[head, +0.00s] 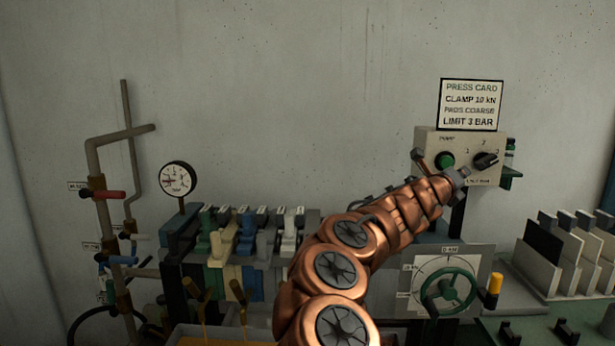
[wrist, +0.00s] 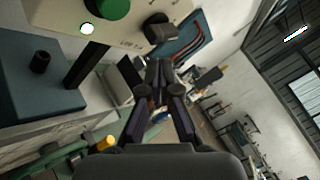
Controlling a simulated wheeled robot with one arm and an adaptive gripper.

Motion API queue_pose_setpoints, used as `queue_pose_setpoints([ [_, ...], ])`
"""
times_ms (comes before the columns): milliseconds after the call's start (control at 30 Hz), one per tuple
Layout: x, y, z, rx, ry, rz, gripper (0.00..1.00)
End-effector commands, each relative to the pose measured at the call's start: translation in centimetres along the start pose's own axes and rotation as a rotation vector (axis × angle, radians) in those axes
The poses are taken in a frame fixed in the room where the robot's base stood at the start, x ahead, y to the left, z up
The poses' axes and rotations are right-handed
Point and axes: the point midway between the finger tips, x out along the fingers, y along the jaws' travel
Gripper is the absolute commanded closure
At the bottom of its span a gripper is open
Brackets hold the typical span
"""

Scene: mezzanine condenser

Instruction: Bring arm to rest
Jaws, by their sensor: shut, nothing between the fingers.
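My copper-coloured arm reaches up and to the right across the middle of the head view. Its far end is in front of the lower part of a beige control box, and the fingers are hard to make out there. In the wrist view my gripper (wrist: 158,72) has its dark fingers together, with nothing between them. The control box (head: 430,143) has a green button (head: 444,160) and a black selector knob (head: 486,160). In the wrist view the knob (wrist: 160,28) is just above the fingertips, and I cannot tell whether they touch.
A sign (head: 471,104) stands above the box. A dial with a green handwheel (head: 449,292) is below the arm's end. A rack of coloured clamps (head: 248,236), a gauge (head: 178,179) and pipes (head: 96,185) are left. Upright plates (head: 563,255) stand right. The upper wall area is clear.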

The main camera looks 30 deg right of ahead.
Motion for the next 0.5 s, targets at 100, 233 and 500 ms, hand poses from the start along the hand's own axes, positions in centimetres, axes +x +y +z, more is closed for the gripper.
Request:
queue_pose_setpoints([
  [100, 0.0, 0.0, 0.0, 0.000, 0.000, 0.000, 1.00],
  [233, -0.6, -0.6, 0.3, 0.053, 0.001, -0.010, 1.00],
  [500, -5.7, -5.5, 0.5, 0.585, 0.056, -0.096, 1.00],
])
